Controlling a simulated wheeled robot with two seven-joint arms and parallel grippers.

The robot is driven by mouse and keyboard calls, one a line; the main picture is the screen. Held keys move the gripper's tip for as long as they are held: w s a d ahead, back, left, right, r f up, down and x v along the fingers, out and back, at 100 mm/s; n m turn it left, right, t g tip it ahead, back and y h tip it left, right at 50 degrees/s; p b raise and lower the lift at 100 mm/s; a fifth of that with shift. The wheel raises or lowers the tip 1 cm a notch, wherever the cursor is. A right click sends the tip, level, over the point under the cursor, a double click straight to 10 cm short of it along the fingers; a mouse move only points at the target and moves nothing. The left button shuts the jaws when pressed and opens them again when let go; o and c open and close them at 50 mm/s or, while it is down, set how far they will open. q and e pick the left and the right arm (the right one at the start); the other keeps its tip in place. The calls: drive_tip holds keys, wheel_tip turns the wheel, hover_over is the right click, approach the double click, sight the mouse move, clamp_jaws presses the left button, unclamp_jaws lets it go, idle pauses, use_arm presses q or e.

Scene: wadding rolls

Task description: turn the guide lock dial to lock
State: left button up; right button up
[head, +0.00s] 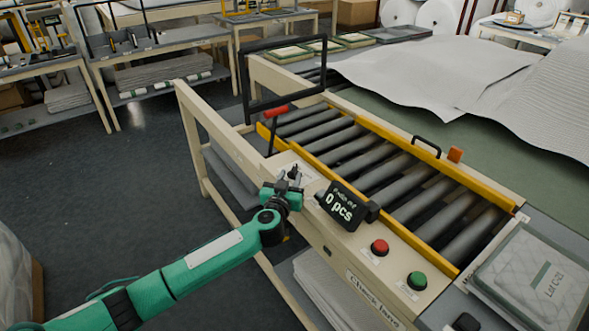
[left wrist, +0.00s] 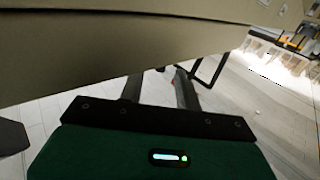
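My green left arm comes in from the lower left of the head view. Its left gripper (head: 291,182) is at the near side rail of the roller lane, beside the small display. A small dark fitting (head: 294,171), possibly the guide lock dial, stands at the gripper, and the gripper partly covers it. I cannot tell whether they touch, or how the dial is turned. In the left wrist view the green gripper body (left wrist: 160,150) lies under a beige bench panel (left wrist: 110,50). The panel hides the fingertips, and the dial cannot be made out. My right gripper is not in view.
The display (head: 345,204) reads 0 pcs. A red button (head: 380,247) and green button (head: 417,280) sit along the rail. A red-handled lever (head: 275,113) and black frame (head: 247,85) rise behind the gripper. A wrapped pack (head: 535,280) lies at right.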

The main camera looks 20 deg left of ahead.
sight(292, 173)
use_arm(q)
drive_tip(key=shift+w+a, duration=0.1)
drive_tip(key=shift+w, duration=2.4)
clamp_jaws()
